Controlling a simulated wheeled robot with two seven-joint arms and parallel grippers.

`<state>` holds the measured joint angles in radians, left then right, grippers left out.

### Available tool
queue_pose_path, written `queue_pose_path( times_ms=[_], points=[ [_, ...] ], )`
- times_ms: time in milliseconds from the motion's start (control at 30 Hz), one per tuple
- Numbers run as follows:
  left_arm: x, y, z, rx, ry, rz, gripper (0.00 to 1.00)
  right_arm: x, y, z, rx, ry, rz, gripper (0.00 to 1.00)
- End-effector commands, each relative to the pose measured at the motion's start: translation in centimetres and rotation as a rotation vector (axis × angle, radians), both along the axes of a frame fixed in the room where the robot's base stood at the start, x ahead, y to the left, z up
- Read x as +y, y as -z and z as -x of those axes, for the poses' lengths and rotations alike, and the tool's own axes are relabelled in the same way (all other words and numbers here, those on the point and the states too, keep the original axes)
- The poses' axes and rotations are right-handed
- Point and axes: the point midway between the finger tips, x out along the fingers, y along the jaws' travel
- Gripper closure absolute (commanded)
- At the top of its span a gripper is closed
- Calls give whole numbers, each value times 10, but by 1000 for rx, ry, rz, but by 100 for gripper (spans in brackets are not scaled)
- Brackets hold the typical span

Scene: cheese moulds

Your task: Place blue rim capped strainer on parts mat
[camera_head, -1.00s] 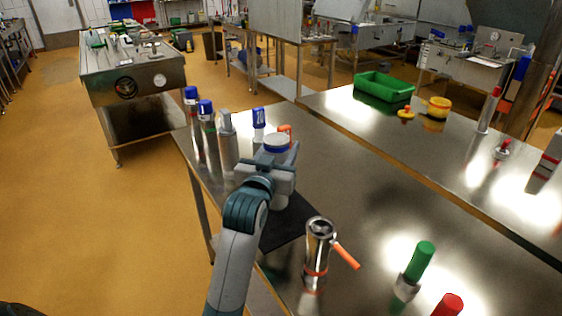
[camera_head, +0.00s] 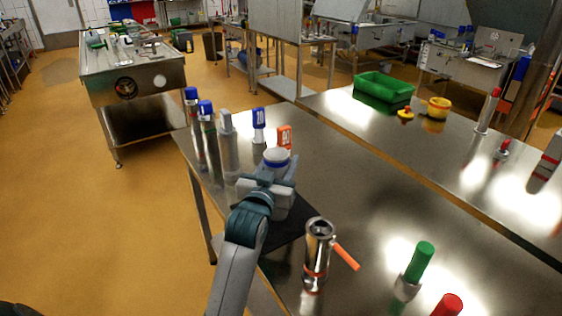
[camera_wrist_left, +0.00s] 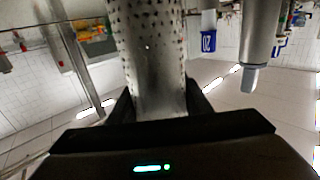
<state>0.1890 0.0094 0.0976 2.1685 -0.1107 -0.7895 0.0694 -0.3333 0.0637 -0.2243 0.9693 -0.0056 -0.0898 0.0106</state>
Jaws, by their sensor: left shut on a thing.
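The blue rim capped strainer (camera_head: 276,157) shows its white cap and blue rim above my left gripper (camera_head: 270,180) in the head view. My left gripper is shut on it. In the left wrist view the strainer's perforated metal body (camera_wrist_left: 150,55) stands between the fingers (camera_wrist_left: 158,105). The dark parts mat (camera_head: 288,232) lies on the steel table, partly hidden by my left arm and gripper. The strainer appears at the mat's far part; its lower end is hidden, so contact with the mat cannot be told. My right gripper is not in view.
Several tall containers stand at the table's far left, including a blue-topped one (camera_head: 259,120). An orange-topped item (camera_head: 284,136) is just behind the strainer. The table's middle right is clear.

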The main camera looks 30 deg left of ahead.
Motion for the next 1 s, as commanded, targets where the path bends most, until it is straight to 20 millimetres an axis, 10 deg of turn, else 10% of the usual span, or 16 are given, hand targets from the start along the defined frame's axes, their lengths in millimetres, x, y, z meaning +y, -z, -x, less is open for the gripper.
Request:
queue_pose_path(
  times_ms=[567, 1000],
  points=[
    [-1, -2, 4, 0, 0, 0, 37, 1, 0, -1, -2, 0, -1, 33],
    [-12, -1, 68, 0, 0, 0, 37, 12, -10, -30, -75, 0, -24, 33]
  ],
)
